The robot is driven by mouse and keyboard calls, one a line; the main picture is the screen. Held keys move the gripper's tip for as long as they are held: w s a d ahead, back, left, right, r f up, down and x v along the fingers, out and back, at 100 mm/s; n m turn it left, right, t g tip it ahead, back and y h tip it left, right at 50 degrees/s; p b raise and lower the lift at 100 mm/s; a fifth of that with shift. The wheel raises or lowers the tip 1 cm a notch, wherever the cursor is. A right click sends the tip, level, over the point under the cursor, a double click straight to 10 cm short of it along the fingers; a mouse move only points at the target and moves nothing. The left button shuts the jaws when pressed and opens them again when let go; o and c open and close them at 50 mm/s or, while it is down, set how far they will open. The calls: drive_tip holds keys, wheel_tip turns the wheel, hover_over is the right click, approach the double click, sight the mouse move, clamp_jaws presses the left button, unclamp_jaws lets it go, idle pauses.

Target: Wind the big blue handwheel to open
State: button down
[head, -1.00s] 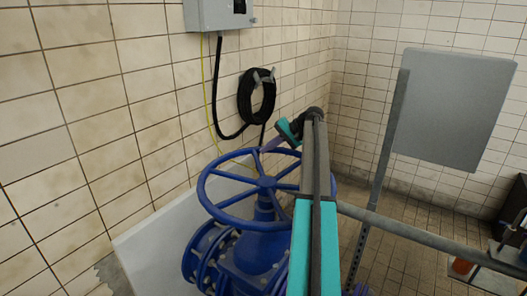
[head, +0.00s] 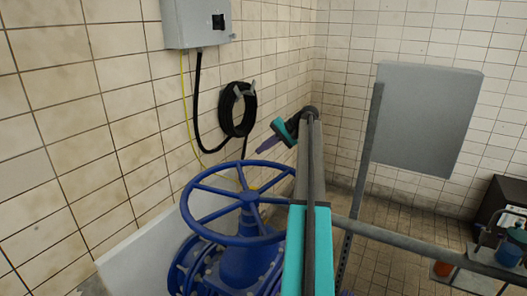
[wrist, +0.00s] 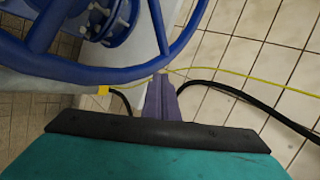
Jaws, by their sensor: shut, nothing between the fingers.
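The big blue handwheel (head: 184,208) lies roughly level on top of a blue valve body (head: 240,266), with its spokes meeting at a central hub. My gripper (head: 258,151) is beyond the wheel's far rim in the head view, slightly above it in the picture and apart from it. In the wrist view my gripper (wrist: 161,78) has its purple fingers together with nothing between them. The wheel's blue rim (wrist: 70,71) fills the upper left there, just left of the fingertips. My arm hides part of the wheel's right side in the head view.
A tiled wall is close behind the wheel, with a grey control box (head: 196,22), a coiled black hose (head: 228,112) and a yellow cable (head: 186,110). A grey panel (head: 425,120) on a post and a horizontal rail (head: 420,246) stand to the right.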

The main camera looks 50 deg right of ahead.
drive_tip(key=shift+n, duration=0.9)
drive_tip(key=shift+s+a+f+n, duration=0.15)
drive_tip(key=shift+s+f+n, duration=0.1)
drive_tip(key=shift+n, duration=0.25)
drive_tip(key=s+n+h, duration=0.1)
drive_tip(key=s+n, duration=0.1)
drive_tip(key=s, duration=0.2)
drive_tip(key=s+a+n+h+b, duration=0.1)
drive_tip(key=s+n, duration=0.2)
drive_tip(key=s, duration=0.1)
drive_tip(key=s+a+r+n+h, duration=0.1)
drive_tip(key=s+n, duration=0.1)
drive_tip(key=s, duration=0.2)
drive_tip(key=shift+a+r+n, duration=0.1)
drive_tip(key=shift+a+n, duration=0.15)
drive_tip(key=shift+n, duration=0.05)
drive_tip(key=s+d+r+h+b, duration=0.2)
drive_tip(key=s+r, duration=0.1)
drive_tip(key=s, duration=1)
drive_tip(key=shift+s+r+h+b, duration=0.15)
drive_tip(key=shift+r+h+b, duration=0.05)
drive_tip(key=shift+h+b, duration=0.2)
